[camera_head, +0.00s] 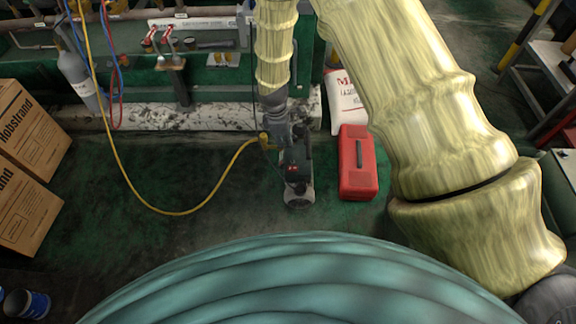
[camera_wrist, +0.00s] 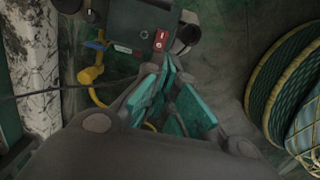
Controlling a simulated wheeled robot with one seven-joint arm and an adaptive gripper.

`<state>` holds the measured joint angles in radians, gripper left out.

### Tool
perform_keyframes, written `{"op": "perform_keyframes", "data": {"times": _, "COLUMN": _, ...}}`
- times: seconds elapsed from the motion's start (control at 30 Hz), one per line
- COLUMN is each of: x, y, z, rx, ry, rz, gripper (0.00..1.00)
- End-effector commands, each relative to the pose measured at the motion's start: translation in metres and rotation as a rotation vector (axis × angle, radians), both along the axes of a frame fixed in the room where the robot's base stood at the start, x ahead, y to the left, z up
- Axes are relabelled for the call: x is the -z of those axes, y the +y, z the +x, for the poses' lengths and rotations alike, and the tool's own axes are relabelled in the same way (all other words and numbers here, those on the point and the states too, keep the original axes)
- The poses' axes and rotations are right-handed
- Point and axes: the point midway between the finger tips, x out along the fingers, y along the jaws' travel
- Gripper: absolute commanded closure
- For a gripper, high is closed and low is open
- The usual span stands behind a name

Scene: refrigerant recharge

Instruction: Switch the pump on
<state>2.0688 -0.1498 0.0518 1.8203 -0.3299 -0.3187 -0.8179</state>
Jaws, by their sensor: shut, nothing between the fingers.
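The pump (camera_head: 297,188) is a dark, compact unit standing on the green floor in the head view. In the wrist view its dark body (camera_wrist: 138,22) fills the top middle. A small red switch with white marks (camera_wrist: 161,40) is on the pump's face. My gripper (camera_wrist: 172,68) has teal finger pads, is shut and empty, and its tips appear just below the switch in the picture. I cannot tell whether they touch. In the head view my arm comes down from above and partly hides the pump's top.
A yellow hose (camera_head: 188,212) runs from a yellow fitting (camera_wrist: 90,75) beside the pump. A red case (camera_head: 357,175) stands right of the pump, with a white sack (camera_head: 345,105) behind. A grey cylinder (camera_head: 78,78) and cardboard boxes (camera_head: 30,125) are left. Floor in front is clear.

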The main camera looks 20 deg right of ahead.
Motion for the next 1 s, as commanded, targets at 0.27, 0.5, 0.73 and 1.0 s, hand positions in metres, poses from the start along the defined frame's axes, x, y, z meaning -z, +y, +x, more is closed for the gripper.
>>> {"op": "perform_keyframes", "data": {"times": 0.27, "x": 0.005, "y": -0.001, "z": -0.001, "rx": 0.002, "ry": 0.001, "rz": 0.0, "gripper": 1.0}}
{"op": "perform_keyframes", "data": {"times": 0.5, "x": 0.036, "y": -0.004, "z": -0.002, "rx": 0.0, "ry": 0.001, "rz": 0.0, "gripper": 1.0}}
{"op": "perform_keyframes", "data": {"times": 0.73, "x": 0.074, "y": -0.008, "z": -0.003, "rx": 0.0, "ry": 0.001, "rz": 0.001, "gripper": 1.0}}
{"op": "perform_keyframes", "data": {"times": 1.0, "x": 0.116, "y": -0.014, "z": -0.005, "rx": 0.001, "ry": 0.001, "rz": 0.001, "gripper": 1.0}}
